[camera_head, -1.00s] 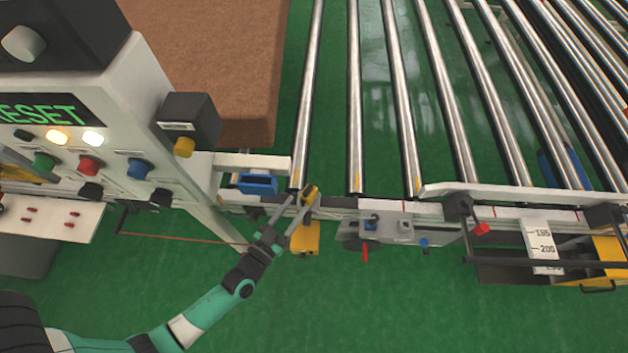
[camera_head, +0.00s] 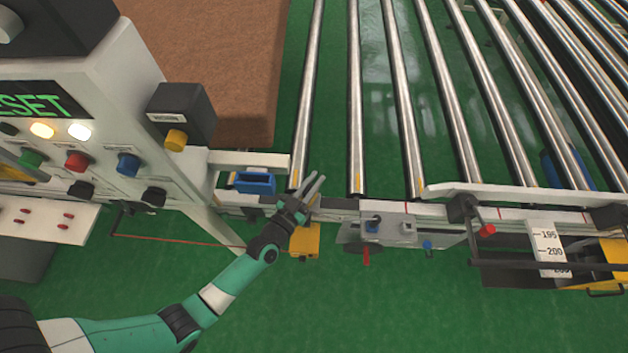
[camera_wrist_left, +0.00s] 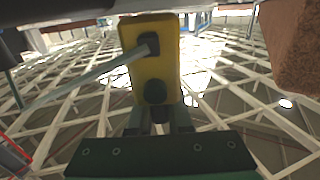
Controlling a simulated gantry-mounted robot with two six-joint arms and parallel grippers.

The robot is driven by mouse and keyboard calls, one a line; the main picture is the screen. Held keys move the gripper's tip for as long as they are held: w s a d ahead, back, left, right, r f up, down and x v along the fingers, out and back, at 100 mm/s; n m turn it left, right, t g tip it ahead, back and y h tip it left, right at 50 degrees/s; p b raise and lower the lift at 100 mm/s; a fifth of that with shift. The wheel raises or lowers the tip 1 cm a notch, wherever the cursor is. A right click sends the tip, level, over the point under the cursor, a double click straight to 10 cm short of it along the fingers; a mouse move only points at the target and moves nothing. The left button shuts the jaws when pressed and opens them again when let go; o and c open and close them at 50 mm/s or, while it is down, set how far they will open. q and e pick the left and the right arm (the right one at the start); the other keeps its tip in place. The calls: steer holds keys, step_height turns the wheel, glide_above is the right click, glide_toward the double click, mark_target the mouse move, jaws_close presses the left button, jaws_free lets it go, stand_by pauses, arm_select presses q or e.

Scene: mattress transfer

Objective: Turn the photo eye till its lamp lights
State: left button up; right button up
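The photo eye appears to be the small yellow box (camera_head: 305,240) hanging below the conveyor's front rail. In the left wrist view it is a yellow housing (camera_wrist_left: 165,65) with a dark square part and a dark round part; I see no lit lamp on it. My left gripper (camera_head: 316,184) is right at the box and partly covers its upper end in the head view. Its two fingers show slightly apart. In the wrist view the fingers (camera_wrist_left: 160,120) reach the box's lower end, around a dark stub; whether they grip it is unclear. My right gripper is out of view.
A control panel (camera_head: 110,115) with a green display and lit white and amber lamps stands at left. A blue part (camera_head: 255,182) sits on the rail beside the gripper. A grey switch box (camera_head: 390,230) is to the right. Rollers and a brown block lie behind.

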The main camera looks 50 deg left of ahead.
arm_select(q)
jaws_close()
steer(key=shift+r+p, duration=0.2)
steer(key=shift+p, duration=0.35)
steer(key=n+y+p, duration=0.1)
steer(key=p, duration=0.1)
steer(key=g+y+p, duration=0.1)
steer(key=p, duration=0.1)
steer(key=shift+a+r+n+y+p, duration=0.15)
steer(key=shift+n+y+p, duration=0.15)
steer(key=shift+n+y, duration=0.1)
steer(key=shift+s+a+f+n+g+y, duration=0.1)
steer(key=shift+f+n+g+y, duration=0.1)
steer(key=shift+n+y, duration=0.25)
steer(key=shift+a+f+n+g+y, duration=0.1)
steer(key=shift+n+g+y, duration=0.15)
steer(key=shift+y, duration=0.3)
steer(key=shift+s+a+n+g+y, duration=0.15)
steer(key=shift+n+g+y, duration=0.4)
steer(key=shift+y, duration=0.15)
steer(key=shift+s+a+n+g+y, duration=0.1)
steer(key=shift+n+g+y, duration=0.3)
steer(key=shift+n+y, duration=0.25)
steer(key=shift+y, duration=0.25)
